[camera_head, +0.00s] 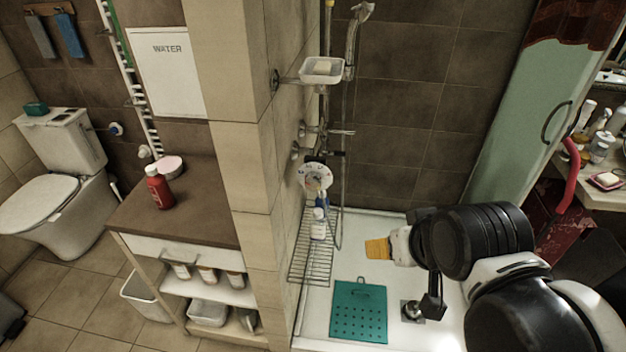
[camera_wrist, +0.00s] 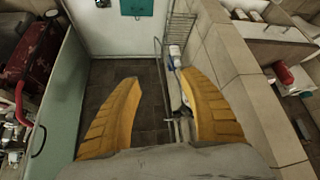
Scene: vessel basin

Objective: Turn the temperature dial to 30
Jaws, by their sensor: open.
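The temperature dial (camera_head: 316,178) is a round, pale disc with dark and coloured marks, mounted by the shower wall below the taps. Its setting is too small to read. My gripper (camera_head: 377,248) has orange fingers and is in the shower, to the right of the dial and lower in the picture, apart from it. In the wrist view my gripper (camera_wrist: 158,82) is open, with nothing between its fingers. I cannot clearly make out the dial in the wrist view; the right finger covers part of that side.
A wire rack (camera_head: 311,245) with a white and blue bottle (camera_head: 318,224) stands below the dial. Shower taps (camera_head: 322,131), a pipe and a soap dish (camera_head: 321,70) are above it. A teal mat (camera_head: 358,312) lies on the shower floor. A tiled partition (camera_head: 236,100) stands at left.

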